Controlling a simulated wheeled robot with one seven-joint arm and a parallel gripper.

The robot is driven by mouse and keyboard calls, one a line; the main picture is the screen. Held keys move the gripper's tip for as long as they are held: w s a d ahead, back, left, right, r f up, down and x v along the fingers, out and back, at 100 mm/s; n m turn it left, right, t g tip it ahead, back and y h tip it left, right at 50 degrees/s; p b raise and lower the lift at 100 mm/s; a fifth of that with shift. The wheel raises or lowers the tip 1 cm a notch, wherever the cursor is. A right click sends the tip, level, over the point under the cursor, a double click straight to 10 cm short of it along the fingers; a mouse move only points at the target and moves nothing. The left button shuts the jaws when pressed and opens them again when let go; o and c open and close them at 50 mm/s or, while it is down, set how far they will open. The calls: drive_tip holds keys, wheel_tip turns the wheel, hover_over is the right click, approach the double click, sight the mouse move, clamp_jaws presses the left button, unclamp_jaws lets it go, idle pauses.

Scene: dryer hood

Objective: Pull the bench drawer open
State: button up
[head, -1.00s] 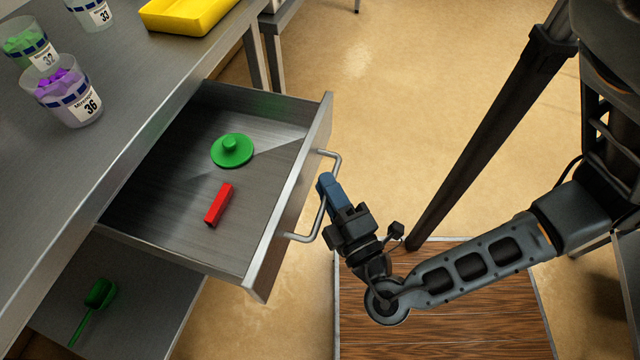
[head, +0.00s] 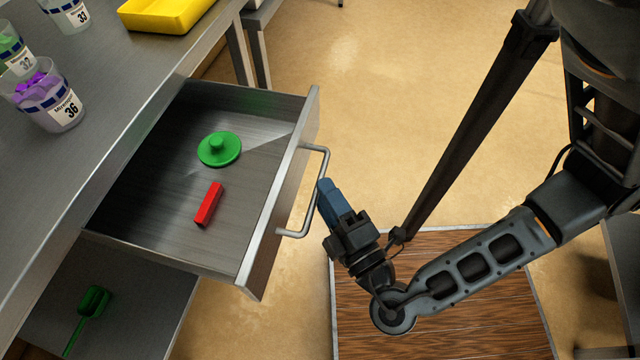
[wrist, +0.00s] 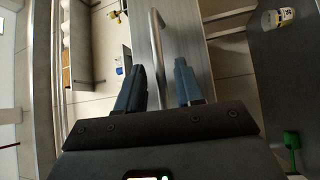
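The bench drawer (head: 262,225) stands well out from the metal bench, its inside plainly visible. Its bar handle (head: 297,235) is on the front face and also shows in the wrist view (wrist: 156,50). My gripper (head: 323,186) is at the middle of the handle, on its outer side. In the wrist view my gripper (wrist: 160,72) has its two blue fingers apart, with a gap between them. The handle bar runs in line with that gap and does not look clamped. Whether a finger touches the bar I cannot tell.
In the drawer lie a green lid (head: 219,149) and a red block (head: 208,203). Cups (head: 48,105) and a yellow tray (head: 165,14) stand on the bench top (head: 120,110). A green scoop (head: 92,302) lies on the lower shelf.

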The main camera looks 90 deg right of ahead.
drive_tip(key=v, duration=0.5)
drive_tip(key=shift+d, duration=0.1)
idle(0.4)
wheel_tip(320, 180, down, 7)
drive_tip(key=s+d+n+g+y, duration=0.1)
drive_tip(key=s+g+y, duration=0.1)
drive_tip(key=y, duration=0.5)
drive_tip(key=a+y+p, duration=0.2)
drive_tip(key=a+y, duration=0.3)
drive_tip(key=y, duration=0.1)
drive_tip(key=w+r+m+t+y, duration=0.2)
drive_tip(key=w+r+t, duration=0.1)
drive_tip(key=r, duration=0.8)
drive_tip(key=w+a+r+m+t+y+p, duration=0.1)
drive_tip(key=w+r+m+t+y, duration=0.1)
drive_tip(key=r, duration=0.9)
drive_tip(key=w+m+t, duration=0.1)
drive_tip(key=t, duration=0.1)
drive_tip(key=shift+w+a+r+t, duration=0.25)
drive_tip(key=shift+w+r+t, duration=0.05)
drive_tip(key=shift+t, duration=0.1)
